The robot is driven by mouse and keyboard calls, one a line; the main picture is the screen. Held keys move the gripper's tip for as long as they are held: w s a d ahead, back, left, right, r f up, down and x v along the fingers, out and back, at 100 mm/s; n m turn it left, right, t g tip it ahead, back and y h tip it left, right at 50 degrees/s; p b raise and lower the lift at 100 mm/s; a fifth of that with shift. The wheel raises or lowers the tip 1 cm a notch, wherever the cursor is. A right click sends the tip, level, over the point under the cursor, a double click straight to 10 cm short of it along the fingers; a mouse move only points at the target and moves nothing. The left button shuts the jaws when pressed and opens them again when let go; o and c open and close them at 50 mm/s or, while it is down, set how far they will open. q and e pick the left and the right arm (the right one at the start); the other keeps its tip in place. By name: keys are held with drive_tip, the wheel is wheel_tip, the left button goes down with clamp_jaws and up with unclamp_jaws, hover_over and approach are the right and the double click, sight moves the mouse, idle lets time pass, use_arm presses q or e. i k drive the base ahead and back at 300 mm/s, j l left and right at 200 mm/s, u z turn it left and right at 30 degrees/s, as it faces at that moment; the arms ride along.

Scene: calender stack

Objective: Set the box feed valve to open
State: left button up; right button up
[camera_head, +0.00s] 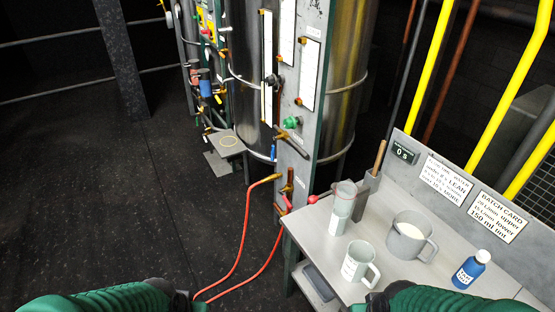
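A grey-green valve panel (299,165) stands in front of a large steel tank. It carries a green knob (292,122), a dark lever with a brass body (290,138), a small blue handle (273,152) and, low down, a brass fitting (287,187) with a red handle (286,203). The labels are too small to read, so I cannot tell which one is the box feed valve or how it is set. My green left arm enters at the bottom left and my green right arm at the bottom right. Neither gripper's fingers show in the frame.
A grey bench (400,281) at right holds a tall cup (343,208), a mug (359,263), a jug (409,238) and a blue bottle (471,270). Red hoses (244,232) hang from the panel to the floor. Yellow rails (509,84) stand behind the bench. The dark floor (100,215) at left is clear.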

sight(273, 147)
drive_tip(key=i+j+u, duration=0.15)
drive_tip(key=i+u, duration=0.2)
drive_tip(key=i, duration=1)
